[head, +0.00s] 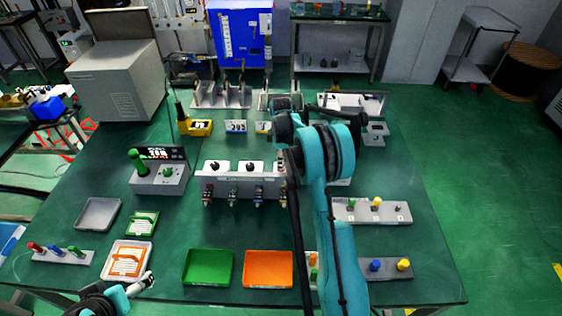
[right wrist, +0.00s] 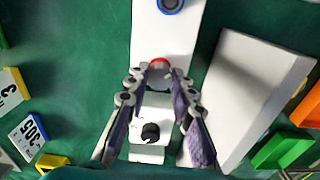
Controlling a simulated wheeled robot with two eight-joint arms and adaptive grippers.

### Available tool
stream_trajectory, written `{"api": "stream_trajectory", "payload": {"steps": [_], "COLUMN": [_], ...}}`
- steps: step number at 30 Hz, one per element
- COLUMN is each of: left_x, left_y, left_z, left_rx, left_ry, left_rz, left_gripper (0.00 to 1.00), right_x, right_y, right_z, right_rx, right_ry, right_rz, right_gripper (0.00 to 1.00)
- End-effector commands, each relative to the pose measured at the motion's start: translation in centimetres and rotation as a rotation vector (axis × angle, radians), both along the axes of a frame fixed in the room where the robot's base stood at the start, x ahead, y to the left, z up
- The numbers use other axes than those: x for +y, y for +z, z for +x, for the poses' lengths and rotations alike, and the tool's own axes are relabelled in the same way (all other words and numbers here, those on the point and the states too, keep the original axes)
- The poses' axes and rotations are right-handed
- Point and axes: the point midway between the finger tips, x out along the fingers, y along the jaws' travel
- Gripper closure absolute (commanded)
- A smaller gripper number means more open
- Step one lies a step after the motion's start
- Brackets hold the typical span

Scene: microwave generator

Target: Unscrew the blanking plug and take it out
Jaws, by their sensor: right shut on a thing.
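In the right wrist view a small round red-topped piece, which I take as the blanking plug (right wrist: 159,63), sits between the fingertips of my right gripper (right wrist: 160,72). The gripper is shut on it. The plug appears over the pale top of the manifold block (head: 245,185); I cannot tell whether it is still seated. In the head view the right arm hides the plug and most of this gripper. My left gripper (head: 143,283) is at the bottom left of the head view, away from the block; its jaws are unclear.
A block with a black knob (right wrist: 151,132) stands close beside the right fingers. A blue ring (right wrist: 171,4) is at the top of that view. A green tray (head: 207,282) and an orange tray (head: 268,284) lie at the table front.

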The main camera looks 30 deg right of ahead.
Motion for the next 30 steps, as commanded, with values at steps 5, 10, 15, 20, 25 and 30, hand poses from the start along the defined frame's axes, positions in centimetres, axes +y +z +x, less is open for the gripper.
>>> {"api": "stream_trajectory", "payload": {"steps": [5,10,15,20,25,30], "left_x": [0.00,0.00,0.00,0.00,0.00,0.00], "left_y": [0.02,0.04,0.04,0.04,0.04,0.04], "left_z": [0.00,0.00,0.00,0.01,0.00,0.00], "left_rx": [0.000,0.000,0.000,0.000,0.000,0.000], "left_ry": [0.000,0.000,0.000,0.000,0.000,0.000], "left_rz": [0.000,0.000,0.000,0.000,0.000,0.000], "left_gripper": [0.00,0.00,0.00,0.00,0.00,0.00], "right_x": [-0.01,-0.02,-0.01,-0.01,-0.01,-0.01], "right_y": [-0.01,-0.01,-0.01,-0.01,-0.01,-0.01], "right_z": [0.02,0.02,0.03,0.03,0.03,0.03], "right_rx": [0.000,0.000,0.000,0.000,0.000,0.000], "right_ry": [0.116,0.193,0.236,0.251,0.253,0.253], "right_rz": [0.000,0.000,0.000,0.000,0.000,0.000], "right_gripper": [1.00,1.00,1.00,1.00,1.00,1.00]}}
